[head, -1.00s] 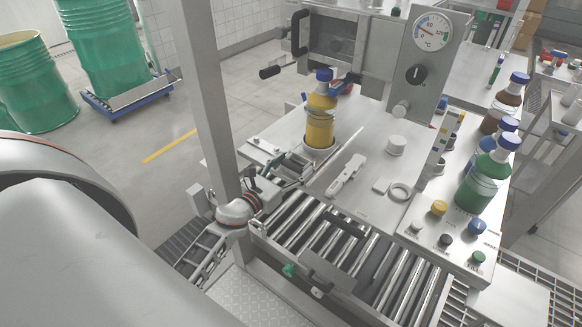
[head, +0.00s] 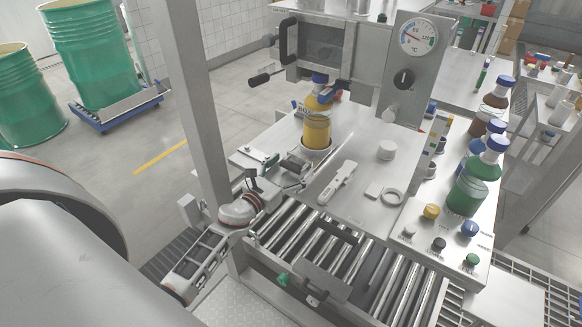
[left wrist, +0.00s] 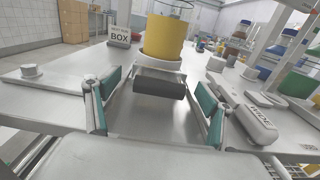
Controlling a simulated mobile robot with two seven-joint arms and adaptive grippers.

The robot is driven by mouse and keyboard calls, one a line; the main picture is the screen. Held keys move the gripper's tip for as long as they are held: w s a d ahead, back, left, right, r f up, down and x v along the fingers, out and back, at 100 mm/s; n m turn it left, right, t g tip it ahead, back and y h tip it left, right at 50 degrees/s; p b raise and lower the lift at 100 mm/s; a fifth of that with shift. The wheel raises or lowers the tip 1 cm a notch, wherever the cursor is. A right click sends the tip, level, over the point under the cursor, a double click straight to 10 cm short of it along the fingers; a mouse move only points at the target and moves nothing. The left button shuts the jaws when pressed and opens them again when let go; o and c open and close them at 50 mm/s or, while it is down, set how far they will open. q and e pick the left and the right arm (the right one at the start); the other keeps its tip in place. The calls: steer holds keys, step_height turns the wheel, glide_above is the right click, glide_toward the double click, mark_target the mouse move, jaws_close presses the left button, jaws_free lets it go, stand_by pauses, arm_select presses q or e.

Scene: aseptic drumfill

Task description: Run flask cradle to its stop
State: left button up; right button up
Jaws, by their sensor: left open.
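The yellow flask (head: 317,130) stands upright in a pale round cradle (head: 313,153) on the steel deck. The flask (left wrist: 164,36) and cradle (left wrist: 145,66) are straight ahead in the left wrist view, with the flask's top cut off. A dark bar-like handle (left wrist: 160,88) sits on the near side of the cradle. My left gripper (head: 283,171) is at the deck's left edge, in front of the cradle. Its teal-padded fingers (left wrist: 160,98) are spread on either side of the handle, with gaps showing. My right gripper is not in view.
A white handheld device (head: 338,183), a ring (head: 392,197) and a white cap-like piece (head: 387,150) lie on the deck. A post (head: 195,100) stands left of it. A gauge panel (head: 405,75) rises behind. Rollers (head: 330,250) lie in front; a button panel (head: 440,240) is at right.

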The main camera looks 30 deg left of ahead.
arm_select(q)
steer(key=shift+s, duration=0.15)
steer(key=s, duration=1.1)
steer(key=shift+s+a, duration=0.35)
steer(key=shift+a, duration=0.1)
